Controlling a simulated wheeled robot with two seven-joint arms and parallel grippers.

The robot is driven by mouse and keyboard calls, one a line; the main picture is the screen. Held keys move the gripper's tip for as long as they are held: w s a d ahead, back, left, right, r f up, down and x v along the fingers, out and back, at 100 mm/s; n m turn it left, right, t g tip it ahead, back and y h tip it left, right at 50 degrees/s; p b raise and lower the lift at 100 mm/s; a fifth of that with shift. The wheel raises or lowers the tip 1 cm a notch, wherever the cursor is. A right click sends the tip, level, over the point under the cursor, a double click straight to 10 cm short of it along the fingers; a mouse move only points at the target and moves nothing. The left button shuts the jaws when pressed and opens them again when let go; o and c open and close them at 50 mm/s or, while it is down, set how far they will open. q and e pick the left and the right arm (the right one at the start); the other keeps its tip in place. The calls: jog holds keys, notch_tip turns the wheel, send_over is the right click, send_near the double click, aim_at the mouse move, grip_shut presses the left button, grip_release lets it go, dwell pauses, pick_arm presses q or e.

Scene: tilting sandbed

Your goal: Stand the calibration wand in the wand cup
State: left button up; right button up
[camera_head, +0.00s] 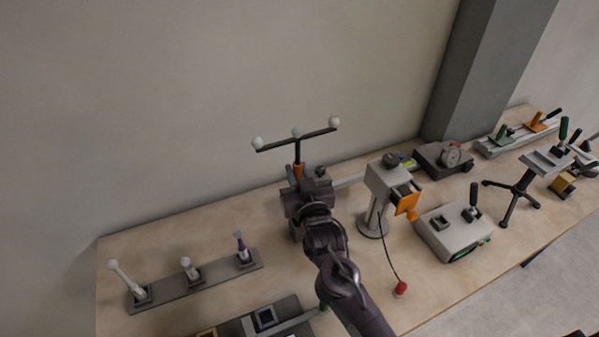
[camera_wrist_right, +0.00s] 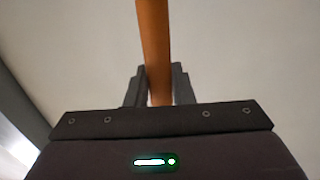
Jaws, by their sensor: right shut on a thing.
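The calibration wand (camera_head: 297,143) is a dark T-shaped bar with white balls on top and an orange handle. My right gripper (camera_head: 299,182) is shut on the orange handle and holds the wand roughly upright near the back of the table. In the right wrist view the orange handle (camera_wrist_right: 154,45) runs up from between the fingers (camera_wrist_right: 159,88). The handle's lower end is hidden behind the gripper. A dark square holder (camera_head: 265,318) shows at the bottom edge; I cannot tell whether it is the wand cup. My left gripper is not in view.
A grey rack (camera_head: 205,283) with several white-topped pieces lies at the left. A grey stand with an orange flap (camera_head: 407,203) is right of my arm, with a grey box (camera_head: 453,232) beyond it. Wood between rack and arm is bare.

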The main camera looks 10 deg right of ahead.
jog(key=shift+w+d+f+b, duration=0.1)
jog(key=shift+f+b, duration=0.3)
jog(key=shift+f, duration=0.2)
jog(key=shift+w+d+f+b, duration=0.1)
jog(key=shift+f+b, duration=0.3)
jog(key=shift+f, duration=0.15)
jog(key=shift+s+f+b, duration=0.1)
jog(key=shift+f+b, duration=0.75)
notch_tip(320, 180, down, 2)
jog(key=shift+f+b, duration=0.15)
jog(key=shift+b, duration=0.95)
jog(key=shift+f+b, duration=0.65)
jog(key=shift+f, duration=0.45)
jog(key=o, duration=1)
